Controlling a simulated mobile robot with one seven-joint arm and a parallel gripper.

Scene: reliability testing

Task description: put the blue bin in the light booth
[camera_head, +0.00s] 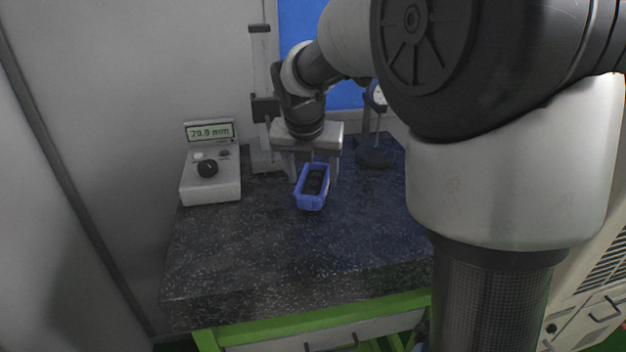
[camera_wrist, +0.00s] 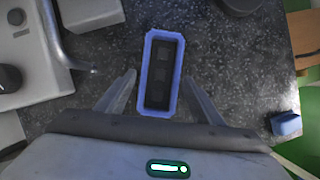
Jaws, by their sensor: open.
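The blue bin (camera_head: 311,203) is a small, open, oblong tray standing upright on the dark speckled worktop. It holds dark pieces. In the wrist view the bin (camera_wrist: 147,72) lies lengthwise ahead of the palm, its near part between the fingers. My gripper (camera_head: 313,170) points down over the bin. I cannot tell the exact fingertip height. No light booth can be made out in either view.
A grey gauge (camera_head: 210,180) reading 79.9 mm stands left of the bin. A column stand (camera_head: 262,120) and a dial stand (camera_head: 375,155) are behind. A small blue object (camera_wrist: 287,123) sits near the worktop edge. The front worktop (camera_head: 270,250) is clear.

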